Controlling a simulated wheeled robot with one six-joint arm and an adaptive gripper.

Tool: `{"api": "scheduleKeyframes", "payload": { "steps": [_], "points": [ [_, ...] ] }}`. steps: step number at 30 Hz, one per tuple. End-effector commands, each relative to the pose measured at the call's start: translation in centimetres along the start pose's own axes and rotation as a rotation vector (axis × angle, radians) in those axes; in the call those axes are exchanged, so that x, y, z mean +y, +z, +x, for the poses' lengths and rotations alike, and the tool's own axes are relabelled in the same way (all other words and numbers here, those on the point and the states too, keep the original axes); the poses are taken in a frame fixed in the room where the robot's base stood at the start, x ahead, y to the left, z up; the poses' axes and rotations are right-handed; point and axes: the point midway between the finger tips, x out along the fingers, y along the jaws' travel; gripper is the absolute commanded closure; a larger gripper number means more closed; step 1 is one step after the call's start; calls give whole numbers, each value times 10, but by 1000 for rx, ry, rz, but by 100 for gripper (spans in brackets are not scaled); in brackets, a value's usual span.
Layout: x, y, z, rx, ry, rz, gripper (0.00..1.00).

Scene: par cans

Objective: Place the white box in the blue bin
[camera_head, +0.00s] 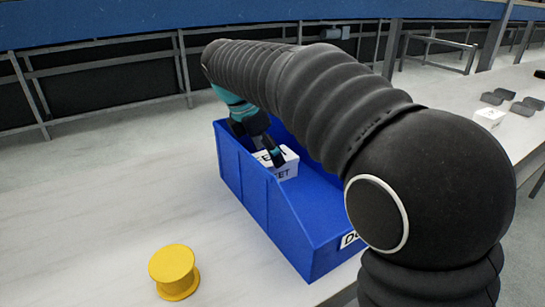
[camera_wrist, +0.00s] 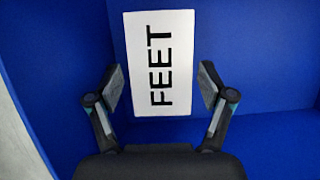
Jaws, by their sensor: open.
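The white box (camera_head: 287,163), with black "FEET" lettering, is inside the blue bin (camera_head: 287,222) toward its far end. In the wrist view the white box (camera_wrist: 160,62) lies against blue surfaces of the bin (camera_wrist: 250,50), its lettered face toward the camera. My gripper (camera_head: 262,158) reaches down into the bin at the box. In the wrist view my gripper (camera_wrist: 160,90) is open, with one finger on each side of the box's near part and small gaps showing. My arm hides the right part of the bin.
A yellow spool (camera_head: 174,271) stands on the pale table (camera_head: 110,215) left of the bin. Another small white box (camera_head: 489,117) and several dark grey pieces (camera_head: 526,106) lie at the far right. A railing (camera_head: 100,72) runs behind. The table left of the bin is mostly clear.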

Motion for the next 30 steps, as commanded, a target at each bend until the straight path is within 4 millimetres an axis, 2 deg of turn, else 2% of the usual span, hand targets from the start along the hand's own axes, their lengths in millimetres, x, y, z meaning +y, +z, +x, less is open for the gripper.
{"api": "scheduleKeyframes", "payload": {
  "steps": [1, 6, 12, 18, 30],
  "points": [
    [1, 0, -14, 0, 3, -1, 19],
    [1, 0, -48, 0, 4, -1, 19],
    [1, 0, -78, 0, 2, -1, 19],
    [0, 0, -90, 0, 0, -1, 19],
    [0, 0, -90, 0, 0, -1, 19]
  ]
}}
